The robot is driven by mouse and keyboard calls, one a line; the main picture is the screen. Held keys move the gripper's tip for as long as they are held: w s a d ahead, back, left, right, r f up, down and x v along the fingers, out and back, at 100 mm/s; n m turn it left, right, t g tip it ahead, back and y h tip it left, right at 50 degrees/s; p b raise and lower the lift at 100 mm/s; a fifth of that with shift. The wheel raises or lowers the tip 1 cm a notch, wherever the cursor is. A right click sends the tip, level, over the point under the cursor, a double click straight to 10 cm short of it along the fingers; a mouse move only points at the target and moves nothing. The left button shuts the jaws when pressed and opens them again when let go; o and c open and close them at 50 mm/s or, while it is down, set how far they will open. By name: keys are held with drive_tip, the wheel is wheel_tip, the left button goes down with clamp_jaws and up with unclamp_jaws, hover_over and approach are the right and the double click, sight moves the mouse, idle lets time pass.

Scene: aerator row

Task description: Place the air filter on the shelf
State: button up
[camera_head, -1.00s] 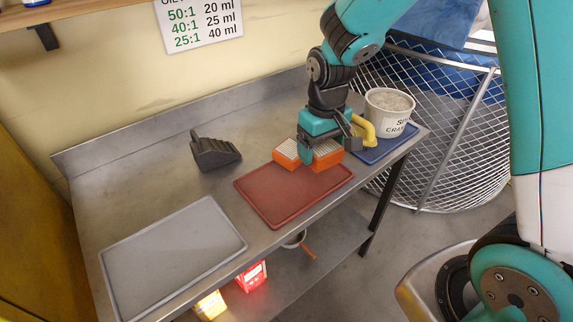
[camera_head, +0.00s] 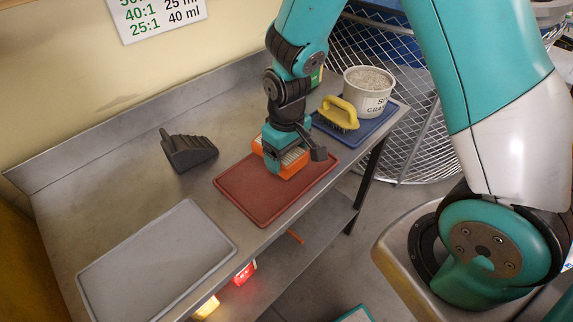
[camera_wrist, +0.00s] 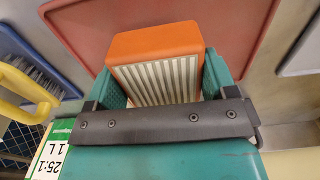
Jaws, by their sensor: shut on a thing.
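The air filter is an orange block with white pleats (camera_head: 292,164). It is at the back edge of the red tray (camera_head: 250,200) on the bench; I cannot tell whether it touches the tray. My gripper (camera_head: 290,160) reaches down from above and is shut on the filter. The wrist view shows the orange filter (camera_wrist: 155,45) between the two teal fingers, its pleated side toward the camera. Part of the filter is hidden by the gripper. A lower shelf (camera_head: 315,232) runs under the bench.
A grey tray (camera_head: 155,265) lies front left, a dark wedge block (camera_head: 187,152) behind it. A yellow-handled brush (camera_head: 338,113) and a white bucket (camera_head: 366,95) stand on a blue tray (camera_head: 385,122). A green-and-white container (camera_wrist: 50,150) is close to my gripper.

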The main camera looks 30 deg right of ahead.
drive_tip(key=shift+f, duration=2.25)
drive_tip(key=shift+f, duration=0.2)
drive_tip(key=o, duration=0.9)
drive_tip(key=shift+r, duration=0.1)
